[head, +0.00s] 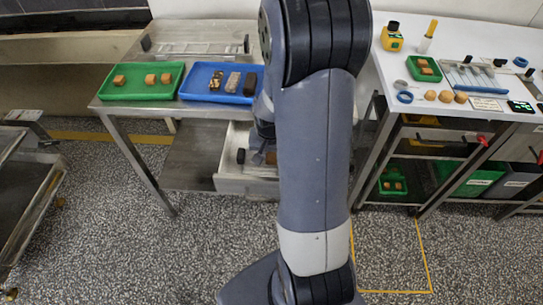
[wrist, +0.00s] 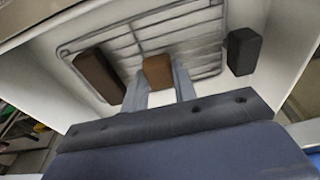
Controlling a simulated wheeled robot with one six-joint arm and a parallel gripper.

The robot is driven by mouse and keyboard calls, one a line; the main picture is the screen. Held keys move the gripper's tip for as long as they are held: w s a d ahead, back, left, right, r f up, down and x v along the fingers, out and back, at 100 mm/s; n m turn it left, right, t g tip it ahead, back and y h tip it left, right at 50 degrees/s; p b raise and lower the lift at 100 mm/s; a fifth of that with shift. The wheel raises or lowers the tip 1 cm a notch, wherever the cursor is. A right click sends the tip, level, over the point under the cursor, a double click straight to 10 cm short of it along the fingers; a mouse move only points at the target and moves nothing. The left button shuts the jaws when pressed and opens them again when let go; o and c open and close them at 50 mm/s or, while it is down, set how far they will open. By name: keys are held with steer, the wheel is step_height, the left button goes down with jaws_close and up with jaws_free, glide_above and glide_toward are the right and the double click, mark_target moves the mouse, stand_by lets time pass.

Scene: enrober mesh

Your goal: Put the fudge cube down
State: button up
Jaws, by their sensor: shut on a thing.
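The fudge cube (wrist: 158,70), a caramel-brown block, is between the fingertips of my gripper (wrist: 160,85) in the wrist view. My gripper is shut on it, over a wire mesh (wrist: 190,35) inside a white open drawer (wrist: 240,100). I cannot tell whether the cube touches the mesh. A dark brown bar (wrist: 99,73) lies left of the cube and a black bar (wrist: 243,51) lies right of it, both apart from it. In the head view the drawer (head: 228,184) stands open below the steel table, and my arm hides much of it and the cube.
On the steel table (head: 190,108) are a green tray (head: 142,92) with brown cubes and a blue tray (head: 195,95) with several bars. A white bench (head: 450,60) at right holds a small green tray (head: 412,72) and tools. The drawer walls stand close around my gripper.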

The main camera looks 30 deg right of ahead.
steer(key=shift+f, duration=0.45)
steer(key=shift+f, duration=0.1)
steer(key=o, duration=0.8)
steer(key=shift+c, duration=0.2)
steer(key=shift+r, duration=0.5)
step_height(320, 180, up, 11)
steer(key=s+a, duration=0.1)
steer(key=shift+s+p, duration=0.3)
steer(key=shift+p, duration=0.15)
